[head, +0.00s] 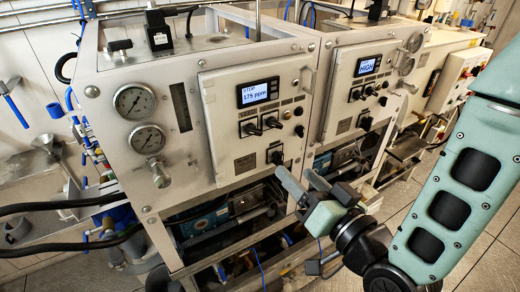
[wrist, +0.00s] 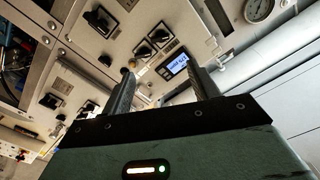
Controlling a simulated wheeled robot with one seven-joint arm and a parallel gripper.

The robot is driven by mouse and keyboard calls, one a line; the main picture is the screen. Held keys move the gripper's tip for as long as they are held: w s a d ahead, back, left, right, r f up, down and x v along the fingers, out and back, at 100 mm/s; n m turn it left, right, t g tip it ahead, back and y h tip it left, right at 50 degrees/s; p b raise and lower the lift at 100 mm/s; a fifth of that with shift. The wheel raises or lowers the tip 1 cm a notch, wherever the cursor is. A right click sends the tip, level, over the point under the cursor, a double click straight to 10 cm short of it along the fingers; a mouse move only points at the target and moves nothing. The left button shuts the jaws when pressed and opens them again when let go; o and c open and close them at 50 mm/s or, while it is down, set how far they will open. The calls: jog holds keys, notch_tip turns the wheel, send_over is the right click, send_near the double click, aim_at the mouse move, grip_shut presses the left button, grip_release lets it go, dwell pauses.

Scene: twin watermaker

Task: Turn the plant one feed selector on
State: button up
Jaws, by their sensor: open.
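In the head view, the left panel (head: 222,150) has a lit screen (head: 259,92) reading "STOP 175 ppm". Two black selectors, left (head: 249,128) and right (head: 271,122), sit below the screen. A lower black selector (head: 277,157) sits near the panel's bottom right; it also shows in the wrist view (wrist: 100,20). The labels are too small to read, so I cannot tell which is the feed selector. My gripper (head: 294,171) is open and empty, in front of the panel's lower right corner. In the wrist view, the screen (wrist: 178,65) shows between the fingers.
A second panel (head: 340,112) with its own screen and selectors stands to the right. Two gauges (head: 134,101) and a knob are at the left. Black hoses (head: 60,205) cross the lower left. Open tiled floor (head: 480,240) lies at the right.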

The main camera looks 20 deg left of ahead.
aim_at(256, 133)
jog(key=b, duration=0.3)
jog(key=shift+a+f, duration=0.15)
jog(key=shift+f, duration=0.1)
jog(key=p+x, duration=0.1)
jog(key=x, duration=0.3)
jog(key=p+x, duration=0.1)
jog(key=x, duration=0.4)
jog(key=p+x, duration=0.2)
jog(key=x, duration=0.2)
jog(key=shift+w+a+r, duration=0.15)
jog(key=shift+w+r, duration=0.05)
jog(key=shift+r, duration=0.15)
jog(key=shift+w+a+f, duration=0.1)
jog(key=shift+w+a, duration=0.25)
jog(key=c, duration=1)
